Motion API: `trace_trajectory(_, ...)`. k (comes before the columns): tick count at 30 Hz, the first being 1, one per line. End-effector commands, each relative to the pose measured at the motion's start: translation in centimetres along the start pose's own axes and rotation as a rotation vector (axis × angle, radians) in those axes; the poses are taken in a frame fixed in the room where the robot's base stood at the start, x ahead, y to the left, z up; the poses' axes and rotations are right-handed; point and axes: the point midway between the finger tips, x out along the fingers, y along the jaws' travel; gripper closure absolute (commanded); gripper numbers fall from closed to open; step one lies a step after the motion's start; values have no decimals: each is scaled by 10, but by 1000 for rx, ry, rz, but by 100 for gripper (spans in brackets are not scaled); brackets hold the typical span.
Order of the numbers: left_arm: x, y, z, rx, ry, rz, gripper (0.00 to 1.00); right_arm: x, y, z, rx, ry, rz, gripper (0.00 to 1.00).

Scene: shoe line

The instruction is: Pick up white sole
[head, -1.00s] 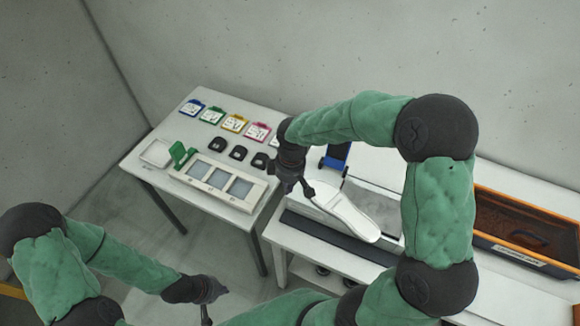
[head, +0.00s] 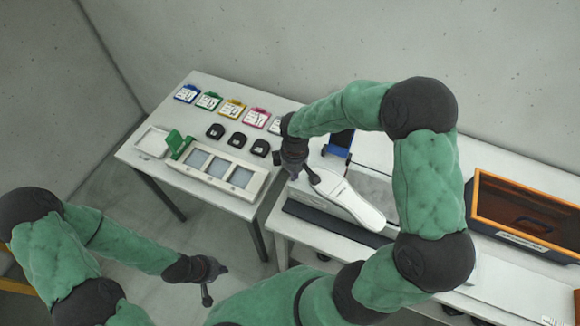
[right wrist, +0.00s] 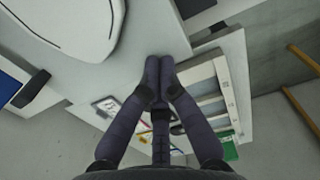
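The white sole (head: 350,203) lies on the right-hand work surface, its long axis running from upper left to lower right. It also shows at the upper left of the right wrist view (right wrist: 72,22). My right gripper (head: 312,179) is beside the sole's upper-left end in the head view. In the right wrist view its two fingers (right wrist: 160,62) meet at the tips with nothing seen between them, apart from the sole. My left gripper (head: 208,292) hangs at the lower left, away from the tables. Its fingers are too small to tell apart.
The left table (head: 130,156) holds a frame with grey panels (head: 218,171), several coloured cards and black pieces. A blue stand (head: 338,145) is behind the sole. An orange-rimmed bin (head: 525,244) stands at the right. My right arm covers part of the right-hand surface.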

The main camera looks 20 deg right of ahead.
Motion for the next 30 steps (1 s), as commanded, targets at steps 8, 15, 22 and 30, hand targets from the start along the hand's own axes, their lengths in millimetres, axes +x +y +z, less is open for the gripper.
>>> trace_trajectory(8, -1, 0, 0, 0, 1, 0, 100, 0, -1, 25, 1, -1, -2, 100)
trace_trajectory(15, -1, 0, 0, 0, 1, 0, 100, 0, -1, 27, 0, -1, -2, 100)
trace_trajectory(22, -2, 1, 0, 0, 1, 0, 100, -1, -1, 33, 2, -1, -2, 100)
trace_trajectory(30, -2, 1, 0, 0, 1, 0, 100, -1, -1, 45, -1, -1, -2, 100)
